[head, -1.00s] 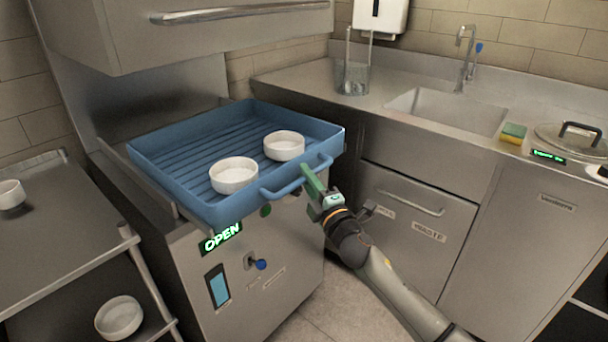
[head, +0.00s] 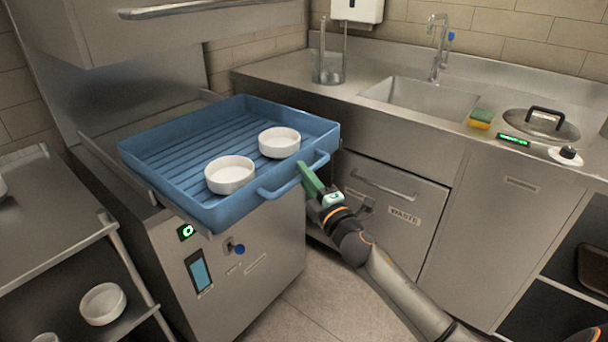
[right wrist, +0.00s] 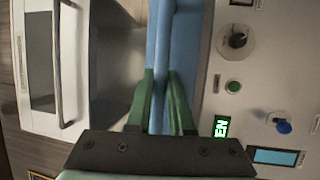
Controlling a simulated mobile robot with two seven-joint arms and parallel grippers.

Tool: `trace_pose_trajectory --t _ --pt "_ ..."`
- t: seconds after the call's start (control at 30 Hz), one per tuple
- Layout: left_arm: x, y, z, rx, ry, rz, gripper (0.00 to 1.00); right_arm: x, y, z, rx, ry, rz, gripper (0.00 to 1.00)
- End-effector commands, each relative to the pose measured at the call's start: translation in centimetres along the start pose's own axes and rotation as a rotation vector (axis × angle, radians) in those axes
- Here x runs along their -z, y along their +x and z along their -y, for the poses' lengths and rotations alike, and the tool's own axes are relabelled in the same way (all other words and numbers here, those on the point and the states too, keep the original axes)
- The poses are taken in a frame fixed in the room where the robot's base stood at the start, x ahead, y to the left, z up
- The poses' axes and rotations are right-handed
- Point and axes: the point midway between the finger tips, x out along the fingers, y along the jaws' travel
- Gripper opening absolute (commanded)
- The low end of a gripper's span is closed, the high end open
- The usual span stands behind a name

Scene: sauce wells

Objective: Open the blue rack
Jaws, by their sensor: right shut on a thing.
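The blue rack (head: 165,160) sticks out from the front of a steel machine, over its control panel. Two white bowls stand in it, one nearer (head: 230,175) and one farther right (head: 279,142). A blue handle (head: 275,192) runs along its front. My right gripper (head: 306,172) is at the handle's right part. In the right wrist view, its green fingers (right wrist: 161,95) are shut on the blue handle bar (right wrist: 160,60), one on each side. My left gripper does not show.
A steel cart (head: 55,210) stands at the left, with a white bowl (head: 102,303) on its lower shelf. A counter with a sink (head: 425,98), a sponge (head: 480,119) and a lid (head: 540,123) is at the right. Floor (head: 330,295) is clear in front of the machine.

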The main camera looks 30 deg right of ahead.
Motion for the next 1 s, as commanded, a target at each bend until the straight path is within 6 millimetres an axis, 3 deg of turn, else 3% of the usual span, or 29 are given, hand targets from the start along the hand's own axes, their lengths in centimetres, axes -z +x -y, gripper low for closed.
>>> trace_pose_trajectory --t 0.03,0.07,0.33,0.67,1.0 --pt "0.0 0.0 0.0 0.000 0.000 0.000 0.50 0.0 0.0 0.1 0.001 0.000 -0.001 0.00" --pt "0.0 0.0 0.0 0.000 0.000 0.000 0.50 0.0 0.0 0.0 0.001 0.000 -0.001 0.21" --pt "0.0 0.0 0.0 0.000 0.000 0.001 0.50 0.0 0.0 0.0 0.000 0.000 0.000 0.50" --pt "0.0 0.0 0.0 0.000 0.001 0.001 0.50 0.0 -0.4 0.1 0.001 0.000 0.000 0.50" --pt "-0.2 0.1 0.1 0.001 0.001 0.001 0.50 0.0 -5.5 0.1 0.003 0.001 0.000 0.50"
